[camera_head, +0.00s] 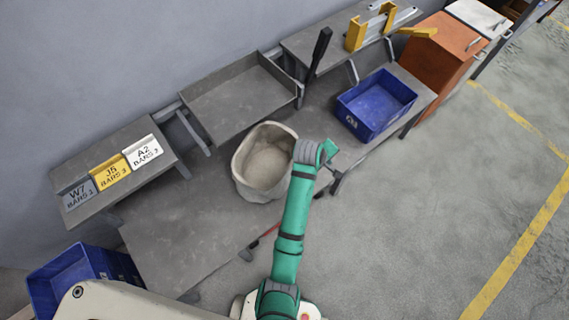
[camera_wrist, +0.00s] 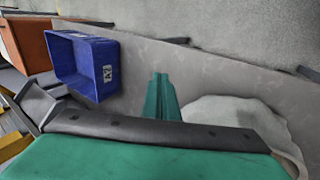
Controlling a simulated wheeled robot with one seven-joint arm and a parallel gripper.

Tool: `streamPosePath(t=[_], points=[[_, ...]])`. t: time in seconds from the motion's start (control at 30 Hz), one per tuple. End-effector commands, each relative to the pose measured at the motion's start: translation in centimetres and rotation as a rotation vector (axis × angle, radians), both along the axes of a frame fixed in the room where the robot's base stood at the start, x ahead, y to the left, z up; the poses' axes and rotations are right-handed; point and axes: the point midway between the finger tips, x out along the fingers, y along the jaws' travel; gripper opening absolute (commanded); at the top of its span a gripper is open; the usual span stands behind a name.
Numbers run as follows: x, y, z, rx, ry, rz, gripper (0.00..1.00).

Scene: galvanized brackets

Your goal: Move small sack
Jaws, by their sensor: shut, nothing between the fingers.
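The small sack (camera_head: 243,180) is beige, open-topped and upright on the grey lower bench. Its pale rim and side (camera_wrist: 232,112) show at the lower right of the wrist view, partly hidden by my arm. My gripper (camera_head: 329,156) is at the sack's right edge in the head view, largely hidden behind my own wrist. In the wrist view my green gripper fingers (camera_wrist: 160,90) are together with nothing between them, to the left of the sack. I cannot tell whether they touch the sack.
A blue crate (camera_head: 370,125) stands on the bench right of the sack; it also shows in the wrist view (camera_wrist: 107,70). Raised grey shelves (camera_head: 235,100) run behind. Label plates (camera_head: 108,172) lie on the left shelf. Another blue crate (camera_head: 75,275) is front left. Bare bench lies left of the sack.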

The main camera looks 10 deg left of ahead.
Motion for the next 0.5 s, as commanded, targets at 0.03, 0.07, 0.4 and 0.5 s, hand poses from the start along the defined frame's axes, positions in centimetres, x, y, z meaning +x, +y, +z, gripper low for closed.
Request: streamPosePath(t=[0.03, 0.07, 0.4, 0.5], points=[[0.8, 2.3, 0.6, 0.023, 0.043, 0.018, 0.00], [0.9, 3.5, 0.8, 0.034, 0.075, 0.028, 0.00], [-0.1, 16.0, 4.3, 0.179, 0.388, 0.184, 0.00], [-0.6, 17.8, 5.0, 0.203, 0.435, 0.213, 0.00]])
